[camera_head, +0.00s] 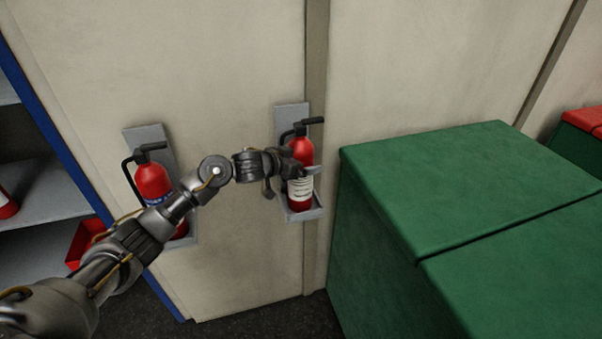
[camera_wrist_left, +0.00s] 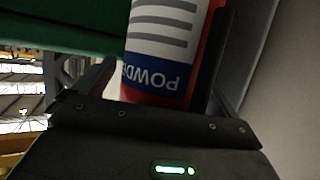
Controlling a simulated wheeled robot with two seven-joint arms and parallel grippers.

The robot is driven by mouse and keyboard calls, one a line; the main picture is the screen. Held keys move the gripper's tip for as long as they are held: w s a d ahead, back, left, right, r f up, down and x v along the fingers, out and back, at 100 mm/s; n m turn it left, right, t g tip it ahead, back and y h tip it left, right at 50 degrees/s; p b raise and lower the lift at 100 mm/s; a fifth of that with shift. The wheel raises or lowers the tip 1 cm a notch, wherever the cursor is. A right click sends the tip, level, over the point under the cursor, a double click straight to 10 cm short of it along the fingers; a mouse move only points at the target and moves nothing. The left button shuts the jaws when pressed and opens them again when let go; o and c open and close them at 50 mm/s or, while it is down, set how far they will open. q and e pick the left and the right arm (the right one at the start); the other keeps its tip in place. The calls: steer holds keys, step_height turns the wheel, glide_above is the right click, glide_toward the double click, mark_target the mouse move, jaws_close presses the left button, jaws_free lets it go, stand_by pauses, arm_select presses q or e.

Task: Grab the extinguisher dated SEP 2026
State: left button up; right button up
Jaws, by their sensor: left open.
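Two red extinguishers hang in grey brackets on the wall. The right extinguisher (camera_head: 301,152) stands upright in its bracket (camera_head: 303,214); its white label faces out, too small to read a date. The left extinguisher (camera_head: 152,181) is partly hidden behind my left arm. My left gripper (camera_head: 305,170) is open at the right extinguisher, with its fingers beside the body. In the left wrist view, an extinguisher (camera_wrist_left: 166,45) lies between the open fingers, its label upside down with "POWD" on a blue band. No date is readable. My right gripper is not in view.
A large green box (camera_head: 440,190) stands close on the right of the right extinguisher. A blue-edged shelf (camera_head: 40,240) with red items is at the left. A vertical wall post (camera_head: 317,100) runs just behind the right bracket. Dark floor shows below.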

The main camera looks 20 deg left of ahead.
arm_select(q)
steer(key=shift+s+a, duration=0.1)
steer(key=shift+c, duration=0.5)
steer(key=c, duration=1.9)
steer(key=shift+r, duration=0.45)
jaws_close()
steer(key=shift+w+f, duration=0.1)
steer(key=shift+w, duration=0.15)
